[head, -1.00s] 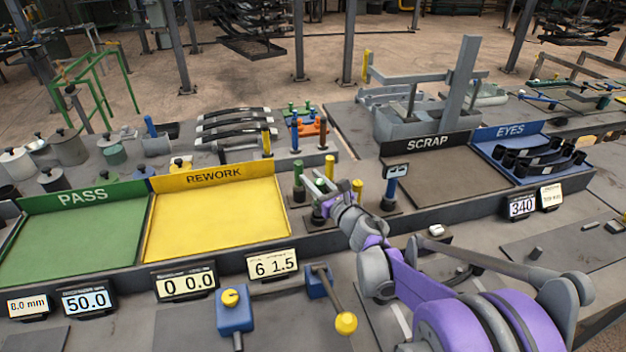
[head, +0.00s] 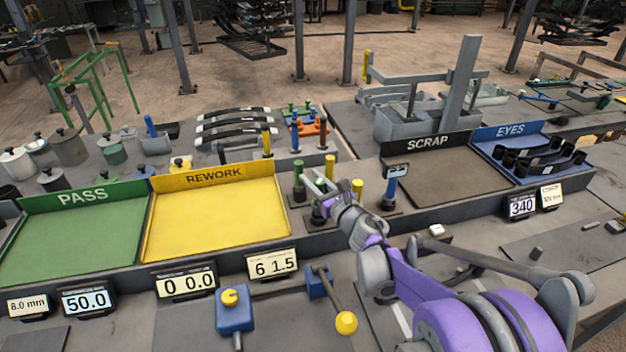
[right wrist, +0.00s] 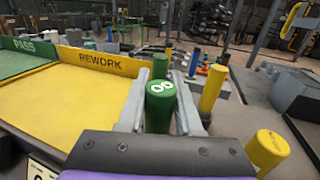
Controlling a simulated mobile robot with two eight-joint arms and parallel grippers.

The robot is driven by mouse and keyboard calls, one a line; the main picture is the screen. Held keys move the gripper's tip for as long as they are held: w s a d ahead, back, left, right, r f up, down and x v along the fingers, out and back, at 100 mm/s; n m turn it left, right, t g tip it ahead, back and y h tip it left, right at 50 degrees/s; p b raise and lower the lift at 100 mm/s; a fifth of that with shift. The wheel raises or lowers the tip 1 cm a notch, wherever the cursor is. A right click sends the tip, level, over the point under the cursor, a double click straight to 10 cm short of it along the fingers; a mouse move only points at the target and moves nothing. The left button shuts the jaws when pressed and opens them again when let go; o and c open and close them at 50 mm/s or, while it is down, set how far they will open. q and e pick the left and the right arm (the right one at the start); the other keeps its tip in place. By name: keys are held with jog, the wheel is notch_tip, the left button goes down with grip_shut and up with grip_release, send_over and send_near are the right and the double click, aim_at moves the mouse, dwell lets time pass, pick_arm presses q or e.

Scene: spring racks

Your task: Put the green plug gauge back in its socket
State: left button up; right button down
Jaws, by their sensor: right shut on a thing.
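The green plug gauge (right wrist: 160,104), with white digits on its top, stands between the two fingers of my right gripper (right wrist: 160,112) in the right wrist view. The gripper is shut on it. In the head view the right gripper (head: 322,186) is at the gauge stand, between a green gauge (head: 298,172) behind left and a yellow gauge (head: 357,188) to the right. The held gauge's lower end and its socket are hidden, so I cannot tell how deep it sits. My left gripper is not in view.
Another yellow gauge (head: 330,165) stands close behind the gripper, and a blue-handled one (head: 390,188) to the right. The yellow REWORK tray (head: 215,222) lies left, the SCRAP tray (head: 450,180) right. A yellow-knobbed lever (head: 346,322) stands in front.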

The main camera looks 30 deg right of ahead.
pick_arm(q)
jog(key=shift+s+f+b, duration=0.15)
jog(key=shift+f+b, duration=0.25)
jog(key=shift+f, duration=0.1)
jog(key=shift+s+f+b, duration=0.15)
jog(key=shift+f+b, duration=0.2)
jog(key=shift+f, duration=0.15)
pick_arm(e)
jog(key=shift+f, duration=1.35)
grip_release()
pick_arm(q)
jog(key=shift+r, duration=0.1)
pick_arm(e)
jog(key=shift+r, duration=0.15)
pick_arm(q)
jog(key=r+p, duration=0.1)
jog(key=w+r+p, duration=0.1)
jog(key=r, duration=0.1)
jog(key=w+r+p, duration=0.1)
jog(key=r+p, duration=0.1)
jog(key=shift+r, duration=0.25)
pick_arm(e)
notch_tip(320, 180, up, 8)
jog(key=shift+f, duration=0.15)
